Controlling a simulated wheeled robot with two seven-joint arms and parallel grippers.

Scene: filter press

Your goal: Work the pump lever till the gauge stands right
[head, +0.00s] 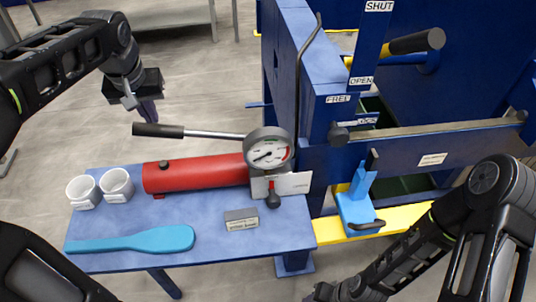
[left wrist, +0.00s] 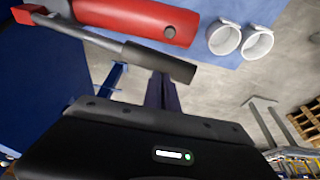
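The pump lever (head: 190,132) is a thin metal rod with a black grip at its left end. It stands out to the left from the red pump cylinder (head: 205,173) on the blue bench. The round gauge (head: 268,149) has a white dial with a red band at its right. Its needle is too small to read surely. My left gripper (head: 149,112) is just above the lever's black grip (left wrist: 160,62), which shows close in the left wrist view. My right gripper (head: 325,294) is low at the bottom edge, mostly cut off.
Two white cups (head: 117,183) and a blue paddle (head: 150,241) lie on the bench (head: 210,255). A small black knob (head: 273,200) sits below the gauge. The blue press frame (head: 318,110) stands at the right, with a blue scraper-like tool (head: 355,207) before it.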

